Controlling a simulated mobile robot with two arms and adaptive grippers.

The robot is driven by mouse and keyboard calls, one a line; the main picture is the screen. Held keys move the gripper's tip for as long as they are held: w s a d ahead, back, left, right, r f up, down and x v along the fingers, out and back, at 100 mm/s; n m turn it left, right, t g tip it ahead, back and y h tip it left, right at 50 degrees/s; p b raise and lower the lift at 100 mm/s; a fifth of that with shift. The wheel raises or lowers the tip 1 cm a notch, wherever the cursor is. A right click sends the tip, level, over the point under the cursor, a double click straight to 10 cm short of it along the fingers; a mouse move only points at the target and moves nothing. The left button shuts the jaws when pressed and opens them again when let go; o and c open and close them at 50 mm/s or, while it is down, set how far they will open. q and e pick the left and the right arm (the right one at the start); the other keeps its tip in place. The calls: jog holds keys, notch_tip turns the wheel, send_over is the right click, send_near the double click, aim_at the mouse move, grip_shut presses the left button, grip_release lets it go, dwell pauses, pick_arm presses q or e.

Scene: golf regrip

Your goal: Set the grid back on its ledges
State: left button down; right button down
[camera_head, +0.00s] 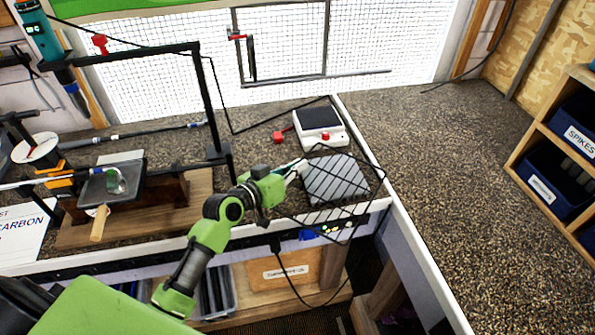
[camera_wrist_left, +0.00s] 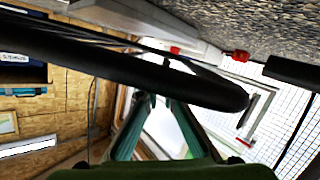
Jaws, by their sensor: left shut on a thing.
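My left gripper (camera_head: 297,169) is shut on the grid (camera_head: 322,206), a dark frame with thin parallel bars. The grid is held tilted above the front edge of the bench, partly over a grey, square recessed-looking area (camera_head: 345,178). Part of the grid hangs past the bench's front edge. In the left wrist view a thick black bar, which looks like the grid's rim (camera_wrist_left: 110,62), crosses close in front of the gripper fingers (camera_wrist_left: 160,100) and hides their tips. The ledges cannot be made out. My right gripper is not in view.
A white scale-like device (camera_head: 320,128) with a red knob stands just behind the grey area. A black cable loops around there. A clamped club and wooden block (camera_head: 140,205) are at left. The bench (camera_head: 430,160) to the right is clear; bins (camera_head: 555,180) stand at far right.

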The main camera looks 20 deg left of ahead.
pick_arm(q)
notch_tip(320, 180, down, 2)
jog(key=c, duration=2.2)
grip_release()
jog(key=shift+c, duration=0.2)
jog(key=shift+s, duration=0.1)
